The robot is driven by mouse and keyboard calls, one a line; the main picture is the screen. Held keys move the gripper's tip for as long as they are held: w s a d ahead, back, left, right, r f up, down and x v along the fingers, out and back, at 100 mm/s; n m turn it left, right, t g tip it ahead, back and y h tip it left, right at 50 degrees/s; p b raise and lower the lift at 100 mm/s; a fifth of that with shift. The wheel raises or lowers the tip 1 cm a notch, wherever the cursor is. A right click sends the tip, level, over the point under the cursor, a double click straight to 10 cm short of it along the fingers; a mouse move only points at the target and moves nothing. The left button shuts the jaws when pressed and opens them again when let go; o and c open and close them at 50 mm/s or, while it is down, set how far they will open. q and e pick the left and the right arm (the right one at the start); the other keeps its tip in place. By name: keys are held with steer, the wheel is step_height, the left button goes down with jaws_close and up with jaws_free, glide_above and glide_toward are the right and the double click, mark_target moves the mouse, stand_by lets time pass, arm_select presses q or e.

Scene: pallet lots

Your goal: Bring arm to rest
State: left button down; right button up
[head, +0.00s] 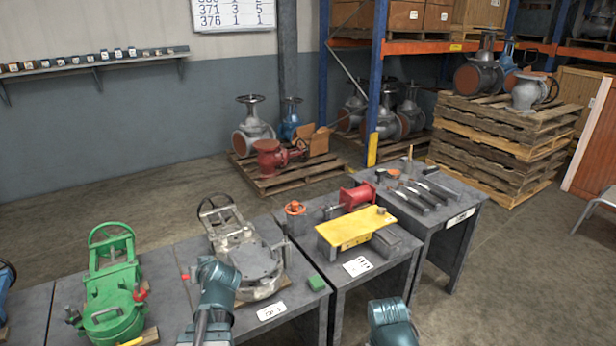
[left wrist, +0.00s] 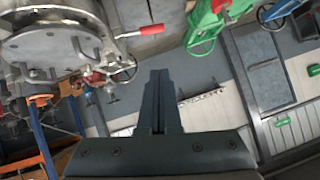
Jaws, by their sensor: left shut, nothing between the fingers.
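My left gripper (left wrist: 160,75) shows in the left wrist view with its two dark fingers together and nothing between them. In the head view my left arm (head: 216,290) rises from the bottom, in front of the grey valve; its gripper cannot be made out there. Only a teal part of my right arm (head: 392,322) shows at the bottom of the head view, and its gripper is out of view.
A grey valve (head: 258,262) and a green valve (head: 112,285) stand on the benches. A yellow plate (head: 352,229), red part (head: 357,196) and green block (head: 316,283) lie further right. Dark tools (head: 410,199) lie on the right bench.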

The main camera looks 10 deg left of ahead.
arm_select(q)
steer(key=s+d+m+g+h+p, duration=0.25)
steer(key=d+m+h+p, duration=0.35)
steer(key=d, duration=1.6)
steer(key=s+d+m+g+h+p, duration=0.1)
steer(key=s+d+m+g+p, duration=0.1)
steer(key=s+d, duration=0.3)
steer(key=s+d+m+g+h+p, duration=0.1)
steer(key=s+d, duration=0.4)
steer(key=d, duration=0.8)
steer(key=shift+r+m+g+p, duration=0.3)
steer(key=shift+m+g+p, duration=0.5)
steer(key=shift+m, duration=0.3)
steer(key=shift+w, duration=0.1)
